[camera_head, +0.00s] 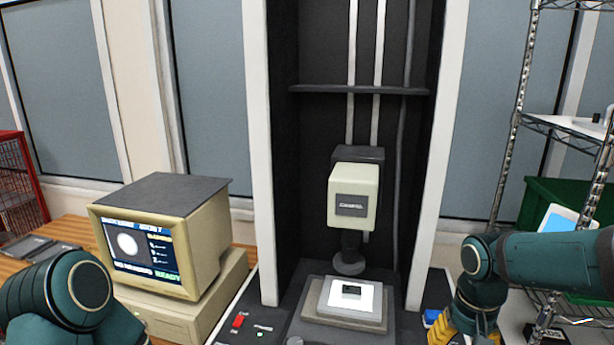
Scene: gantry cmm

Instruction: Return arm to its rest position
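My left arm (70,295) shows at the lower left, in front of the computer; its gripper is out of the picture. My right arm (545,260) comes in from the right edge and bends downward beside the machine's base. The measuring machine stands in the middle, with a cream head (353,197) above a white plate (350,298). A small dark part (352,291) lies on the plate, below and apart from the head.
A cream computer (160,240) with a lit screen stands on a wooden desk at left. A red button (238,320) and a blue one (432,317) flank the plate. A wire shelf (525,95) with a green bin (540,192) is at right, behind my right arm.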

